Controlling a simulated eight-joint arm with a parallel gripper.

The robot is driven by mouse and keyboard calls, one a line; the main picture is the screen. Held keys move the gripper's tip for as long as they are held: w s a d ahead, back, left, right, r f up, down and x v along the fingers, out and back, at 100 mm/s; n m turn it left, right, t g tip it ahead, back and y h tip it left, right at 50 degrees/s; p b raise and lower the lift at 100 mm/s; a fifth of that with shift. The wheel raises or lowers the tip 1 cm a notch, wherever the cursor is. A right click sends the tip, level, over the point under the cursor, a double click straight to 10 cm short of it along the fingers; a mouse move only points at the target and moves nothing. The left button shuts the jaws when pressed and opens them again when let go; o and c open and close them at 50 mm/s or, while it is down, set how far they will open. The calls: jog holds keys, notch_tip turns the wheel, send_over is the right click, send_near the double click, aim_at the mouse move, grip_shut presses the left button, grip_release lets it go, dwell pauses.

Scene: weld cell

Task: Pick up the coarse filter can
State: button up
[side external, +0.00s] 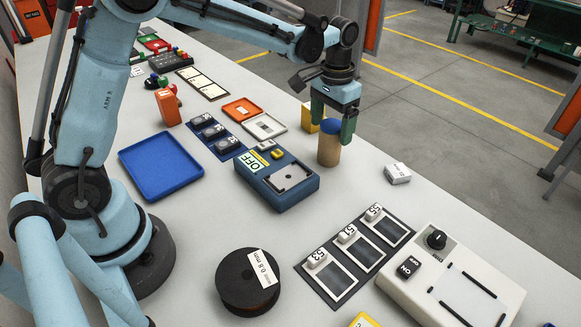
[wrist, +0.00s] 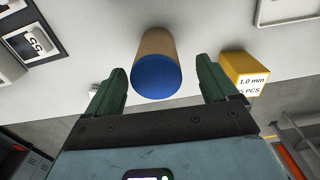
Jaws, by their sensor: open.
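A tan can with a blue top (side external: 328,150) stands upright on the grey table, right of the blue device. No label on it is readable, so I cannot confirm that it is the coarse filter can. My gripper (side external: 333,122) is over it, pointing down, with its green fingers apart at the level of the blue top. In the wrist view, the can (wrist: 156,62) lies between the two open fingertips (wrist: 160,76), with a gap on both sides. Part of the blue top is hidden by a finger in the side view.
A yellow box (side external: 311,117) marked 1.0 mm stands close behind the can; it also shows in the wrist view (wrist: 243,72). A blue device (side external: 300,183) marked OFF is to the left. A small white box (side external: 397,173) is to the right. The table's edge is close behind.

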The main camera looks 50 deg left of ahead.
aim_at(330, 141)
jog(key=f, duration=0.5)
jog(key=shift+s+d, duration=0.1)
jog(key=shift+d, duration=0.1)
jog(key=c, duration=1.2)
jog(key=shift+o, duration=0.2)
